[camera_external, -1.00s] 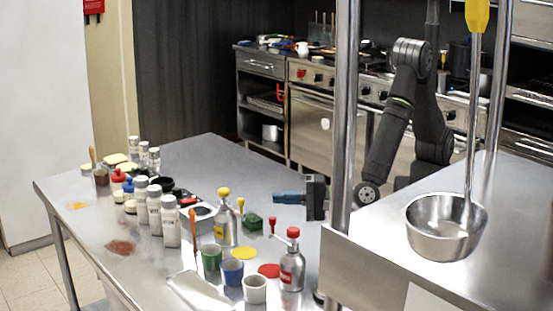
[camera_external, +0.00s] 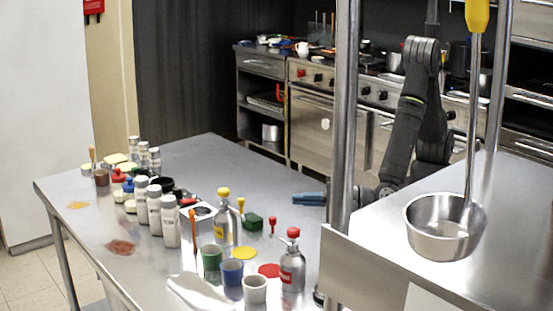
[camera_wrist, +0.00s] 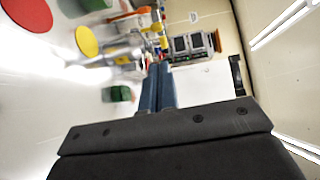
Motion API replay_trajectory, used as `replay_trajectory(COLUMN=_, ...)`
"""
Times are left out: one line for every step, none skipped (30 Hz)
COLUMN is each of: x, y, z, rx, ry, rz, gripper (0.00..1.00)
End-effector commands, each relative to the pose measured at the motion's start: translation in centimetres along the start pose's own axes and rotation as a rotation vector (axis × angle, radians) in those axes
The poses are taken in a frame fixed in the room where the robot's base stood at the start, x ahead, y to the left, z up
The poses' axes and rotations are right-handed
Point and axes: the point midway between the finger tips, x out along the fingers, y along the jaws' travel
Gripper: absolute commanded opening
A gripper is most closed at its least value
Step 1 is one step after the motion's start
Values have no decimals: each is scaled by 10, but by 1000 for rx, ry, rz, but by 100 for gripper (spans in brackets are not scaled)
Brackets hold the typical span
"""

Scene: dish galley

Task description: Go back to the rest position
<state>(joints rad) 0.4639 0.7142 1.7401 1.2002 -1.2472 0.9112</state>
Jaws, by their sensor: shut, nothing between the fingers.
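My gripper (camera_external: 309,199) has blue fingers pointing left, level above the right part of the steel table (camera_external: 190,270). It is shut and empty. A steel post hides part of its body. In the wrist view the blue fingers (camera_wrist: 158,85) lie together, pointing away over the table. A green block (camera_external: 253,222) sits left of and below the fingertips; it also shows in the wrist view (camera_wrist: 117,93). A red-topped bottle (camera_external: 292,262) and a yellow-topped bottle (camera_external: 226,218) stand upright on the table, apart from the gripper.
Green (camera_external: 211,257), blue (camera_external: 232,271) and white (camera_external: 255,289) cups stand near the front. Yellow (camera_external: 244,253) and red (camera_external: 268,270) discs lie flat. White-capped shakers (camera_external: 155,208) stand at left. The table's back is clear.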

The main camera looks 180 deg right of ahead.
Motion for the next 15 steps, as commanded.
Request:
replay_trajectory(x=9, y=0, z=-2, rx=0, ry=4, rz=-1, gripper=0)
replay_trajectory(x=14, y=0, z=-3, rx=0, ry=5, rz=-1, gripper=0)
replay_trajectory(x=21, y=0, z=-4, rx=0, ry=5, rz=0, gripper=0)
replay_trajectory(x=28, y=0, z=-6, rx=0, ry=5, rz=0, gripper=0)
replay_trajectory(x=33, y=0, z=-6, rx=0, ry=4, rz=0, gripper=0)
replay_trajectory(x=42, y=0, z=-8, rx=1, ry=6, rz=-1, gripper=0)
replay_trajectory(x=48, y=0, z=-8, rx=1, ry=5, rz=-1, gripper=0)
replay_trajectory(x=53, y=0, z=-9, rx=0, ry=4, rz=0, gripper=0)
replay_trajectory(x=62, y=0, z=-11, rx=0, ry=5, rz=-1, gripper=0)
replay_trajectory(x=67, y=0, z=-11, rx=1, ry=5, rz=-1, gripper=0)
replay_trajectory(x=73, y=1, z=-12, rx=0, ry=4, rz=0, gripper=0)
replay_trajectory(x=81, y=0, z=-14, rx=0, ry=5, rz=-1, gripper=0)
replay_trajectory(x=86, y=0, z=-10, rx=1, ry=3, rz=-1, gripper=0)
replay_trajectory(x=92, y=1, z=-8, rx=0, ry=3, rz=-1, gripper=0)
replay_trajectory(x=98, y=1, z=-6, rx=1, ry=3, rz=0, gripper=0)
